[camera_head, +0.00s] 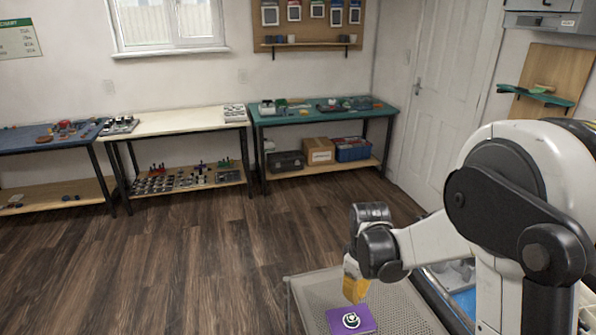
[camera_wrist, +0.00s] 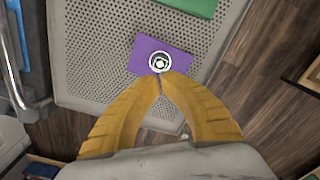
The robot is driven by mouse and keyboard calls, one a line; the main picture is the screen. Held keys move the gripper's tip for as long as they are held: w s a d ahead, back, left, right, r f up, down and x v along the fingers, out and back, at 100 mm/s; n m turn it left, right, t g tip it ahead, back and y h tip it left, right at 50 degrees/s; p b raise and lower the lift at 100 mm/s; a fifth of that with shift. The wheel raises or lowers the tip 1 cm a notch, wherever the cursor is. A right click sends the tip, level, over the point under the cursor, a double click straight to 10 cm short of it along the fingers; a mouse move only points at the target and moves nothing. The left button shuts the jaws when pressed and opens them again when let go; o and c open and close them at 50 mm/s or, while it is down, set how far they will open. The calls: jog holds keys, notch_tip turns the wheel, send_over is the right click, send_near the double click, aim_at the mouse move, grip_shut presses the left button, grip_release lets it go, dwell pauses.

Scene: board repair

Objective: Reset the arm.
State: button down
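My gripper (camera_head: 352,298) hangs low over a grey perforated tray top (camera_head: 310,290), its yellow fingers pointing down. In the wrist view my gripper (camera_wrist: 161,76) has its two fingertips together, with nothing visible between them. A purple card (camera_head: 337,318) lies on the perforated surface, and a small round black and white piece (camera_head: 351,320) sits on it. In the wrist view the purple card (camera_wrist: 145,48) and round piece (camera_wrist: 160,62) appear just beyond the fingertips. I cannot tell the height gap. My arm (camera_head: 430,242) reaches out from the right, bent downward.
A green card (camera_wrist: 190,6) lies at the top edge of the wrist view. Along the back wall stand a blue table (camera_head: 25,146), a cream table (camera_head: 180,118) and a teal table (camera_head: 320,118) with parts on them. The wooden floor (camera_head: 200,260) between is clear.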

jog(key=s+r+m+t, duration=0.7)
jog(key=s+r+m, duration=0.1)
jog(key=s+r, duration=0.8)
jog(key=shift+v, duration=0.75)
dwell(0.4)
